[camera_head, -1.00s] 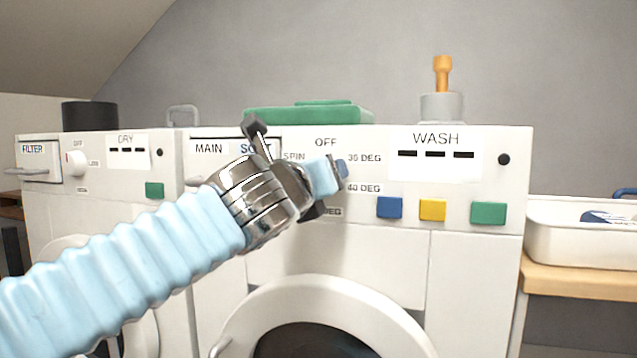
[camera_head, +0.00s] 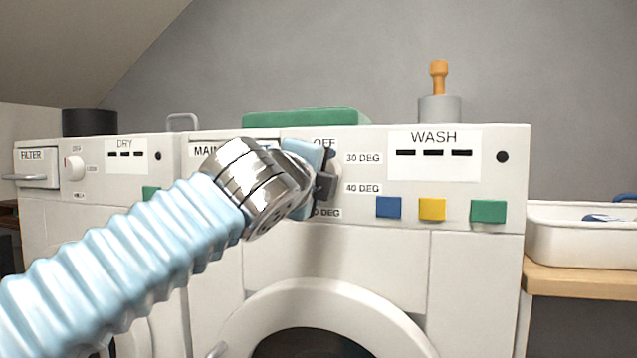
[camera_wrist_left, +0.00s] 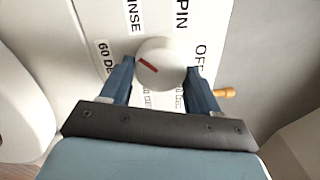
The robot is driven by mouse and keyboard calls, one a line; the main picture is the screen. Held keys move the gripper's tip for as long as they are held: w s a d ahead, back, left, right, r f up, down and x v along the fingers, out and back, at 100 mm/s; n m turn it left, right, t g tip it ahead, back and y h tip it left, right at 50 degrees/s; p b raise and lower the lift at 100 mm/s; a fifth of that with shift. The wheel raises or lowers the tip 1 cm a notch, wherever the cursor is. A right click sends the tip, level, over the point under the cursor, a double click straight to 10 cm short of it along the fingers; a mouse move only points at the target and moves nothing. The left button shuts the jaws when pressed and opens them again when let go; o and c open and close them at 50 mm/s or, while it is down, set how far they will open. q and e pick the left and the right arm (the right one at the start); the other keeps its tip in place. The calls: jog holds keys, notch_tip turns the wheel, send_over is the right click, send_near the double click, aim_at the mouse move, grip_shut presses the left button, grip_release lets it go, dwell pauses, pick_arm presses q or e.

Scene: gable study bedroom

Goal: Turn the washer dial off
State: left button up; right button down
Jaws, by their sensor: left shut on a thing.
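The washer dial is a round white knob (camera_wrist_left: 166,58) with a red mark, seen in the left wrist view between my left gripper's fingers (camera_wrist_left: 160,78). The red mark sits on the side of the knob away from the OFF label (camera_wrist_left: 200,60), toward the 60 DEG and RINSE side. My left gripper (camera_head: 326,175) is shut on the dial at the washer panel (camera_head: 365,215) in the head view. There the gripper hides most of the dial and the SPIN and RINSE labels. My right gripper is not in view.
Blue (camera_head: 389,208), yellow (camera_head: 432,209) and green (camera_head: 488,211) buttons lie right of the dial. A green folded item (camera_head: 305,118) and a grey cup-like holder with an orange handle (camera_head: 440,110) stand on top. A dryer (camera_head: 110,175) stands left, a white tub (camera_head: 580,240) right.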

pick_arm(q)
jog(key=n+b, duration=0.1)
jog(key=n, duration=0.4)
jog(key=shift+f+n+b, duration=0.1)
jog(key=shift+n+b, duration=0.2)
jog(key=n+b, duration=0.1)
jog(key=n, duration=0.4)
jog(key=n+b, duration=0.1)
jog(key=n, duration=1)
jog(key=n+b, duration=0.2)
jog(key=n, duration=0.9)
jog(key=n+b, duration=0.2)
jog(key=n, duration=1)
jog(key=shift+w+a, duration=0.1)
jog(key=shift+a, duration=0.15)
